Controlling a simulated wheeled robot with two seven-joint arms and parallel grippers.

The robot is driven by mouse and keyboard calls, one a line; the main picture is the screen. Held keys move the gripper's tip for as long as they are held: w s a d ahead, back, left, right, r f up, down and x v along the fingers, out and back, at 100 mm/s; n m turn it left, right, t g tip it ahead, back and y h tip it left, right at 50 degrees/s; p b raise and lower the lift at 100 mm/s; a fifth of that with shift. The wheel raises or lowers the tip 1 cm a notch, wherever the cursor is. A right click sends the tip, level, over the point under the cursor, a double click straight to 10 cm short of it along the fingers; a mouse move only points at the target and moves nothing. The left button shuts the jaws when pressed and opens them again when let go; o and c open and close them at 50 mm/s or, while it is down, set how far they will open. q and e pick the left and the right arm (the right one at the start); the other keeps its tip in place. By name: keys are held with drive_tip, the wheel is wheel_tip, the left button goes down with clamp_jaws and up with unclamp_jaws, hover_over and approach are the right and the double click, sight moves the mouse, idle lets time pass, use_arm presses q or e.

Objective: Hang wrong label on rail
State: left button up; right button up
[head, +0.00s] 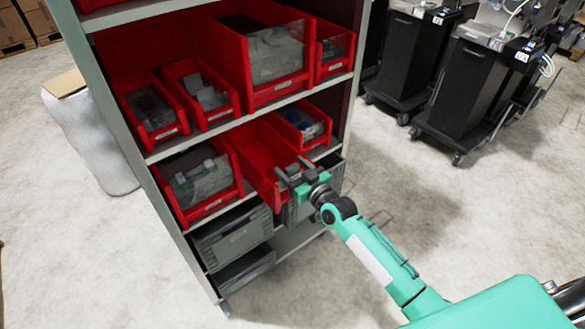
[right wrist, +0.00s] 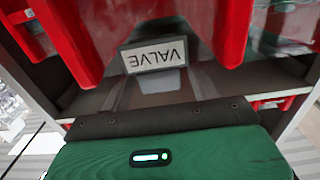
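A white label reading VALVE (right wrist: 155,57) is upside down in the right wrist view, in front of my right gripper's fingers. I cannot tell whether it touches them. My right gripper (head: 294,170) is at the front of a red bin (head: 262,148) on the middle shelf. Its two fingers stand apart in the head view. The bin's red walls (right wrist: 70,35) also show in the right wrist view. I cannot make out a separate rail for labels. My left gripper is out of view.
The shelf rack (head: 135,145) holds several other red bins, some with parts inside. Grey crates (head: 232,236) stand below. Black carts (head: 470,85) are at the upper right, and a wrapped white column (head: 92,140) is left of the rack. The floor in front is clear.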

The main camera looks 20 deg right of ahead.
drive_tip(key=shift+f, duration=0.1)
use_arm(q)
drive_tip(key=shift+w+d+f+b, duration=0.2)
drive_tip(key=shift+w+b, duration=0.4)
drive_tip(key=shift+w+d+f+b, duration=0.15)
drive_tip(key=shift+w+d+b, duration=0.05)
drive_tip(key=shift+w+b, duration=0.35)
use_arm(e)
drive_tip(key=v, duration=1.3)
drive_tip(key=shift+s+r, duration=0.2)
drive_tip(key=shift+s, duration=0.2)
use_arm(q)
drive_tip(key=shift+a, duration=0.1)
